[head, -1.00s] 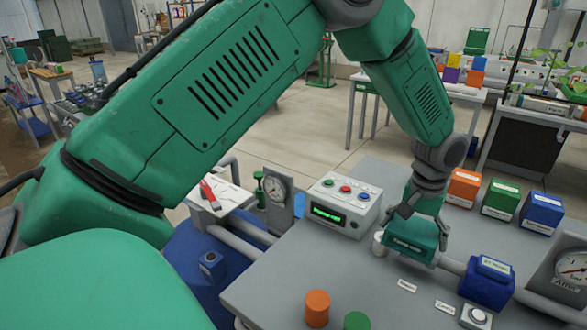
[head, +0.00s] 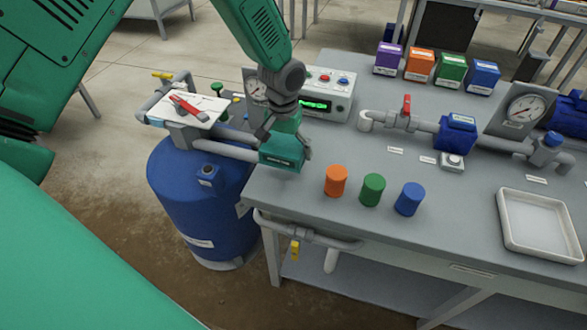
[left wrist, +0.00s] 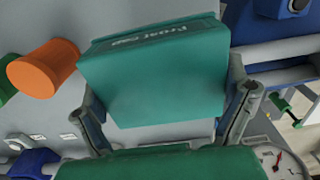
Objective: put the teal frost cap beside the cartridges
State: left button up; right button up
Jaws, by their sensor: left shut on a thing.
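The teal frost cap (head: 283,156), a box-like piece with white lettering, is in my left gripper (head: 284,138), over the left end of the grey bench. In the left wrist view, the cap (left wrist: 155,75) sits between the two fingers of the gripper (left wrist: 168,112). I cannot tell whether its underside touches the bench. Three cylindrical cartridges stand upright in a row to its right: orange (head: 335,181), green (head: 372,190) and blue (head: 409,199). The orange one is nearest, with a gap to the cap. My right gripper is out of view.
The control box (head: 328,92) stands behind the cap. Piping with a red-handled valve (head: 406,106) runs along the bench's middle. A white tray (head: 538,222) lies at the right. Several coloured boxes (head: 420,65) stand at the back. A blue drum (head: 200,205) is left of the bench.

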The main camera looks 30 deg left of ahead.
aim_at(285, 171)
pick_arm(q)
jog(key=shift+d+f, duration=0.25)
jog(key=shift+f, duration=0.9)
jog(key=f, duration=0.3)
jog(key=shift+a+f, duration=0.15)
jog(key=shift+a, duration=0.4)
jog(key=o, duration=0.8)
jog(key=shift+d, duration=0.3)
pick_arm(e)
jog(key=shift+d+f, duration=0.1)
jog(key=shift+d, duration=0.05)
pick_arm(q)
jog(key=shift+d, duration=0.1)
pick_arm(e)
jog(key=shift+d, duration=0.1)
